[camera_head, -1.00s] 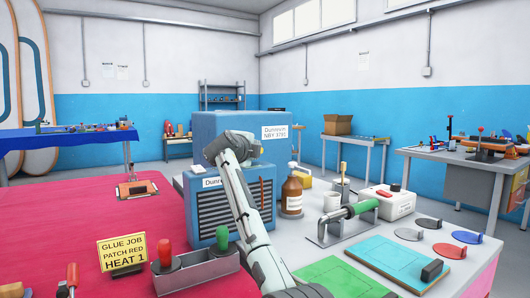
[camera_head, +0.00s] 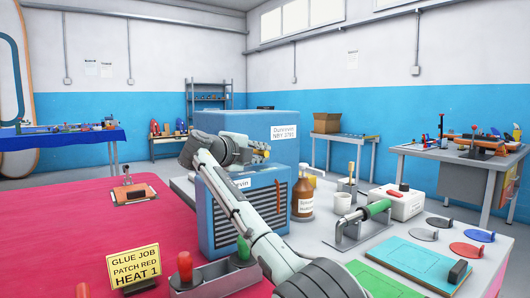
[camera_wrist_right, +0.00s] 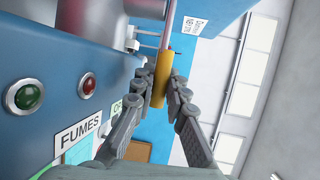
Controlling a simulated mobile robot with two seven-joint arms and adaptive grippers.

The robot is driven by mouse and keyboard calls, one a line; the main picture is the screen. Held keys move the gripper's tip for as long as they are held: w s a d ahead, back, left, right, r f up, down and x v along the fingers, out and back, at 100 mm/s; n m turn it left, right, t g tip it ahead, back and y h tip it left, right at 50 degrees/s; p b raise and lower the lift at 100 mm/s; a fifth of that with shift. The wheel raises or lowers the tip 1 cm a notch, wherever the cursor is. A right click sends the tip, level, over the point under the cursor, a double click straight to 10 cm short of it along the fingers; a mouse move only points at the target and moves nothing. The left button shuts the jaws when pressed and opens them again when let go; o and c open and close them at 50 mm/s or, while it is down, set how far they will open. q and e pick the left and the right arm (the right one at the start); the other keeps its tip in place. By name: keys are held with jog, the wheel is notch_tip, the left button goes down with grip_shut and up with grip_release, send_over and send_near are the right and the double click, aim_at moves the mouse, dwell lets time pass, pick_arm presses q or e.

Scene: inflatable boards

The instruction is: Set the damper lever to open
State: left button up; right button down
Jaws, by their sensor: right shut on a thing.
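The damper lever has a yellow handle (camera_wrist_right: 160,80) on a thin pinkish rod, seen in the right wrist view beside a blue cabinet. My right gripper (camera_wrist_right: 163,74) has its two fingers closed on the handle from both sides. In the head view the blue cabinet (camera_head: 228,122) stands behind a smaller louvred blue unit (camera_head: 216,220). My right gripper (camera_head: 248,152) is at the cabinet's front, largely hidden by my wrist, with a little yellow showing. A label beginning "OP" (camera_wrist_right: 117,106) is partly covered by a finger. My left gripper is not in view.
A green button (camera_wrist_right: 26,95), a red button (camera_wrist_right: 87,84) and a FUMES label (camera_wrist_right: 80,134) are near the gripper. A brown bottle (camera_head: 303,196), a green-handled tool (camera_head: 374,209) and a white box (camera_head: 398,202) stand right of the louvred unit. A yellow sign (camera_head: 134,267) stands at front left.

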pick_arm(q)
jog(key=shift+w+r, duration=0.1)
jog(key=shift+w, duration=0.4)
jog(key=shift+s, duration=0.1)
pick_arm(e)
jog(key=c, duration=1.5)
grip_release()
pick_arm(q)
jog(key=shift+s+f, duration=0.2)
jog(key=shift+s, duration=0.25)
pick_arm(e)
jog(key=shift+s+a, duration=0.1)
jog(key=shift+s, duration=0.05)
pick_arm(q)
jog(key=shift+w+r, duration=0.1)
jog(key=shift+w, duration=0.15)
pick_arm(e)
jog(key=v, duration=1.1)
jog(key=shift+s+a, duration=0.2)
jog(key=shift+s, duration=0.1)
jog(key=shift+r, duration=0.1)
